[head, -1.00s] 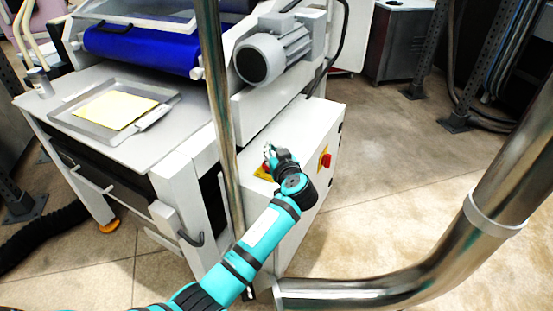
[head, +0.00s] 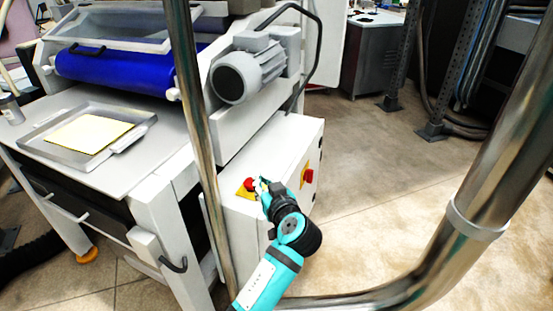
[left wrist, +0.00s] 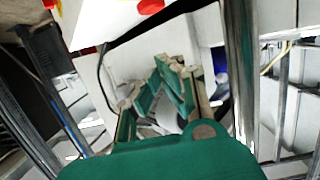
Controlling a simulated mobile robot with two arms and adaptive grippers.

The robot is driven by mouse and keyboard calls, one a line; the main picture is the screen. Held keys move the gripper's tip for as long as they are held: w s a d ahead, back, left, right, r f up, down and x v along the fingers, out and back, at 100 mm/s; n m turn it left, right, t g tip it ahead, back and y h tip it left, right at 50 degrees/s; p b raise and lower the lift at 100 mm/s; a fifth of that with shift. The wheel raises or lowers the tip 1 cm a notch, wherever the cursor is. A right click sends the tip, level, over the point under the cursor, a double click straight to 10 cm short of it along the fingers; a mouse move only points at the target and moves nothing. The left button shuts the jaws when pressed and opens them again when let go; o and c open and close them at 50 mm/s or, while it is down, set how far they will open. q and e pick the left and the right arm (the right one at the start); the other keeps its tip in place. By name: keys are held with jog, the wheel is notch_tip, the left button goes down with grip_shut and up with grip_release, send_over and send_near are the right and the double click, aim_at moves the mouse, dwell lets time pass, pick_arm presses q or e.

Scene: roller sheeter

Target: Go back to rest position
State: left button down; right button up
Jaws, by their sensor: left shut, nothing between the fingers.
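My left gripper (head: 262,186) is shut and empty in the head view, in front of the white control box (head: 285,150) on the sheeter's side. A red button on a yellow plate (head: 246,188) shows just left of its fingertips. I cannot tell whether they touch it. A red switch (head: 308,176) sits on the box's right face, apart from the gripper. In the left wrist view, the green and grey fingers (left wrist: 168,80) are together with nothing held, and a red part (left wrist: 150,6) shows at the top edge. My right gripper is not in view.
The sheeter holds a metal tray (head: 55,151) with a yellow sheet (head: 90,134) beside a blue roller (head: 115,68). A thin metal pole (head: 196,110) stands left of my arm. A thick pipe (head: 478,200) curves along the right. Floor between is clear.

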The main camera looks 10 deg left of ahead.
pick_arm(q)
jog(key=s+a+f+m+g+h, duration=0.2)
jog(key=s+a+f+g, duration=0.1)
jog(key=s+f, duration=0.45)
jog(key=s+a+f+m+g+h, duration=0.1)
jog(key=s+a+f+g+h, duration=0.15)
jog(key=s+f, duration=0.5)
jog(key=s+f+m+g+h, duration=0.2)
jog(key=s+m+g+h, duration=0.3)
jog(key=s, duration=1.5)
notch_tip(320, 180, down, 23)
jog(key=d+m+p, duration=0.1)
jog(key=p, duration=0.1)
jog(key=s+a+f+g+p, duration=0.1)
jog(key=s+a+f, duration=0.2)
jog(key=s+f, duration=1.3)
jog(key=shift+s+f+y, duration=0.15)
jog(key=shift+s+y, duration=0.3)
jog(key=shift+s, duration=0.6)
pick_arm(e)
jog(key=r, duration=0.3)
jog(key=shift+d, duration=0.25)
